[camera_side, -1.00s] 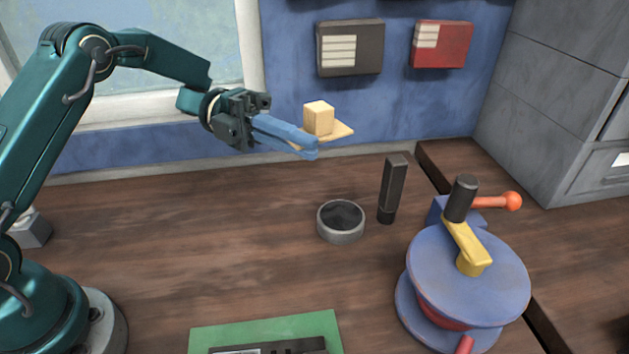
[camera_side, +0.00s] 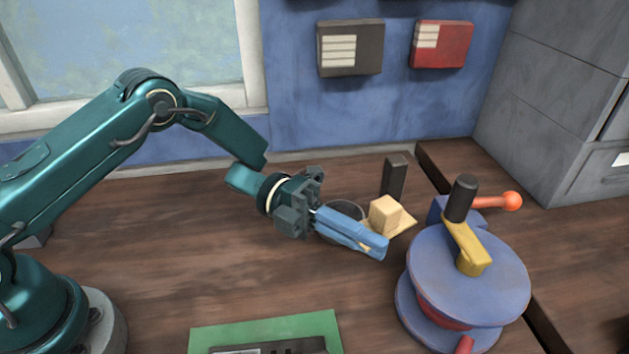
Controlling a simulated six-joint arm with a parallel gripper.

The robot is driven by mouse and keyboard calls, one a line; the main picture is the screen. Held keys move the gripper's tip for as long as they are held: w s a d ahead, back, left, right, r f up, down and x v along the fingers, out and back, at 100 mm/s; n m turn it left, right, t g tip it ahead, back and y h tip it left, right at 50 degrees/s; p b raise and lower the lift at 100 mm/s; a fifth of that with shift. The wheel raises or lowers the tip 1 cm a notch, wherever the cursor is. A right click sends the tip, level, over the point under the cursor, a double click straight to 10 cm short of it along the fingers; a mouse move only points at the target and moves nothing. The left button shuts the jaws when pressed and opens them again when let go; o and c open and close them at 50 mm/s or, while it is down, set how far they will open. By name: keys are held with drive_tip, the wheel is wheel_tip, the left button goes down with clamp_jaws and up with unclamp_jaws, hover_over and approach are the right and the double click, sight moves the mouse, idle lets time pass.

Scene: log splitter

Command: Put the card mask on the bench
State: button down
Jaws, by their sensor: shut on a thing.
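The card mask (camera_side: 386,215) is a thin tan sheet with a pale tan block standing on it. My gripper (camera_side: 374,246) has blue fingers, shut on the mask, which sticks out on their far side. Part of the sheet is hidden behind the fingers. The mask is low over the brown wooden bench (camera_side: 180,255), between the dark post and the blue round machine. I cannot tell whether it touches the bench.
A grey round dish (camera_side: 345,208) is partly hidden behind my gripper. A dark upright post (camera_side: 395,177) stands just behind the mask. The blue round machine (camera_side: 490,282) is close on the right. A green mat (camera_side: 200,338) lies at the front. The bench left of my gripper is clear.

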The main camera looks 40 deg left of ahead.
drive_tip(key=shift+f, duration=0.9)
drive_tip(key=shift+f, duration=0.6)
drive_tip(key=c, duration=1)
unclamp_jaws()
drive_tip(key=shift+c, duration=0.2)
drive_tip(key=shift+r, duration=0.1)
